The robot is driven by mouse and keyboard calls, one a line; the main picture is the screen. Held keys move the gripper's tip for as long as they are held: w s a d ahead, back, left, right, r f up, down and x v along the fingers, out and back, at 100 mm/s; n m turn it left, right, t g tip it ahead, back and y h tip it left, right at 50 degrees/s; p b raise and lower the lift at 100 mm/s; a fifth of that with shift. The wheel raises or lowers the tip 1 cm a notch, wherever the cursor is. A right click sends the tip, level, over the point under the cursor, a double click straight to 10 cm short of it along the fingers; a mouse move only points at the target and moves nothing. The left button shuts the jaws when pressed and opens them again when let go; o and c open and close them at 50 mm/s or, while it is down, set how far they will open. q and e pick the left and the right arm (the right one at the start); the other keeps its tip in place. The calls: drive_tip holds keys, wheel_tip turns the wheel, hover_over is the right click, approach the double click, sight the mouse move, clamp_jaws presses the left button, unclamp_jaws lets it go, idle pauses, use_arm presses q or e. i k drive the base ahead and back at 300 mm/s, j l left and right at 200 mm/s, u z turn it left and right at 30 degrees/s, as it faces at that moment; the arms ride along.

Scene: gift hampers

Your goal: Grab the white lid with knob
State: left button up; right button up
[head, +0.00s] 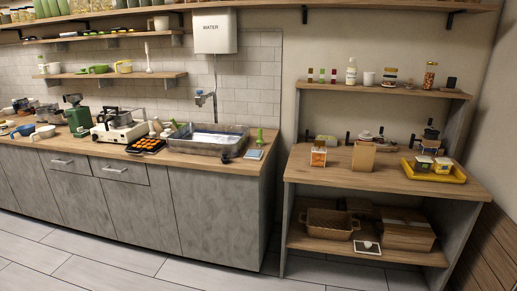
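A small flat white piece (367,247) with a little raised spot near its middle lies at the front edge of the lower shelf of the right-hand unit. It may be the white lid with knob, but it is too small to be sure. Another small pale, rounded top (366,134) shows at the back of the worktop above, partly hidden behind a tan box (363,157). Neither of my grippers is in view.
A wicker basket (331,223) and brown boxes (405,236) fill the lower shelf around the white piece. A yellow tray (452,178) with small tubs stands on the right worktop (330,178). The left counter holds a sink (207,142) and appliances. The tiled floor (210,277) is clear.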

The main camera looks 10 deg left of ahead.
sight(167, 131)
drive_tip(key=i+j+u, duration=0.15)
drive_tip(key=i+u, duration=0.2)
drive_tip(key=i, duration=0.2)
drive_tip(key=i+u, duration=0.4)
drive_tip(key=i, duration=0.2)
drive_tip(key=i+l+u, duration=0.15)
drive_tip(key=i+u, duration=0.2)
drive_tip(key=i, duration=0.2)
